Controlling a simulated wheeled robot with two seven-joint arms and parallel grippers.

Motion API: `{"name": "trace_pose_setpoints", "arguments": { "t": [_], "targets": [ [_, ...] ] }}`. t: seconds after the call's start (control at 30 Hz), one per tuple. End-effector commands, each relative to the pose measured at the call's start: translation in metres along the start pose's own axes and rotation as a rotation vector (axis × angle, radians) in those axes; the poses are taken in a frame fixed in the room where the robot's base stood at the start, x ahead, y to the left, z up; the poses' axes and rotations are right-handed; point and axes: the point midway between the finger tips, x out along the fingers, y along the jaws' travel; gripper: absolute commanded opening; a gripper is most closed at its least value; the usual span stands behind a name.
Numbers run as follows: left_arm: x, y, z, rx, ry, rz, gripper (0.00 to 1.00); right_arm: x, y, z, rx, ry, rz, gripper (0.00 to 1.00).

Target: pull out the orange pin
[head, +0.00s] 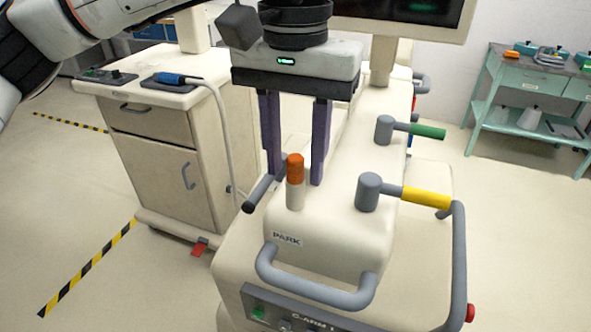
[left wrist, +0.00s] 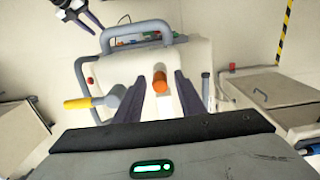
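The orange pin (head: 295,168) stands upright in a pale collar (head: 295,195) on the cart top by the PARK label. It also shows in the left wrist view (left wrist: 160,82), between my left fingers. My left gripper (head: 296,182) points down from above, open, one purple finger on each side of the pin in the picture. Gaps show on both sides, and I see no contact. The fingers appear slightly behind the pin in the head view. My right gripper (left wrist: 96,24) shows small at the top left of the left wrist view, its fingers apart and empty.
A yellow-handled lever (head: 426,197) and a green-handled lever (head: 427,131) stick out to the right of the pin. A grey rail (head: 318,296) curves around the cart front.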

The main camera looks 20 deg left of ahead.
Motion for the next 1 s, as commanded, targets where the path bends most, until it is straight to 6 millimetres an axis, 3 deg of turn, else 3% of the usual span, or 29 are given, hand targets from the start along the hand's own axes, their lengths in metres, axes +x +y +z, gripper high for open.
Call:
{"name": "trace_pose_setpoints", "arguments": {
  "t": [0.73, 0.93, 1.0],
  "targets": [
    [-0.0001, 0.0001, -0.0001, 0.000, 0.001, -0.001, 0.36, -0.0013, -0.0003, -0.0018, 0.001, 0.001, 0.000, 0.37],
    [-0.0001, 0.0000, -0.0001, 0.000, 0.001, -0.001, 0.02, -0.0012, -0.0004, -0.0019, 0.001, 0.001, 0.000, 0.37],
    [-0.0002, 0.0000, -0.0001, 0.000, 0.001, -0.001, 0.00, -0.0012, -0.0004, -0.0018, 0.001, 0.001, 0.000, 0.37]
  ]
}}
